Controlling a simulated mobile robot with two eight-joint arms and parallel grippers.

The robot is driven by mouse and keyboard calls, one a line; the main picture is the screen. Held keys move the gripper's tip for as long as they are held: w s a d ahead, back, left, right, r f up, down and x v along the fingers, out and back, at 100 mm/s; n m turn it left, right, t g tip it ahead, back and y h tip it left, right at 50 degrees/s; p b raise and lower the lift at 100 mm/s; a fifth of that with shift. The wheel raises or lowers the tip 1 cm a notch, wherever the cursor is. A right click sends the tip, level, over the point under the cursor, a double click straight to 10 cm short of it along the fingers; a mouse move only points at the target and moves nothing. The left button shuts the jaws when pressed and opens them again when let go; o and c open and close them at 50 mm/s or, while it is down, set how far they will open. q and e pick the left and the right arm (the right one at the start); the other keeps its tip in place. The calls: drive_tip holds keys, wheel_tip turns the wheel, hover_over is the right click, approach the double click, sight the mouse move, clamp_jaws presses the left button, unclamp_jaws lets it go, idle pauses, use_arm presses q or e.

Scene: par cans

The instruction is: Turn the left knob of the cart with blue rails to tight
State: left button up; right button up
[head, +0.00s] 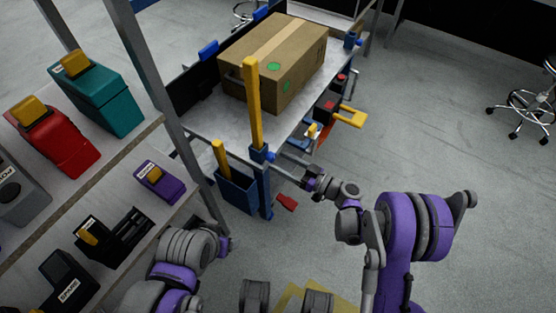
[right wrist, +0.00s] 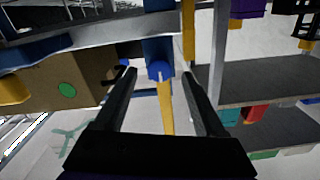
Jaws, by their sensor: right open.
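The cart (head: 215,125) has blue corner fittings and a grey top. Its near corner carries a blue knob (head: 270,157) below an upright yellow bar (head: 253,105). My right gripper (head: 277,159) reaches that corner from the right. In the right wrist view the open fingers (right wrist: 157,75) stand on either side of the blue knob (right wrist: 159,70), with gaps on both sides; I cannot tell whether the tips reach past it. Another blue knob (head: 358,43) shows at the far corner. My left gripper (head: 229,243) is low by the shelf post, small and partly hidden.
A cardboard box (head: 258,82) stands on the cart. A blue bin (head: 237,193) hangs below the near corner. A shelf (head: 115,175) with teal, red and purple cases is at left. Open floor (head: 430,130) lies to the right, with stools behind.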

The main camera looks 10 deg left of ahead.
drive_tip(key=shift+x, duration=1)
clamp_jaws()
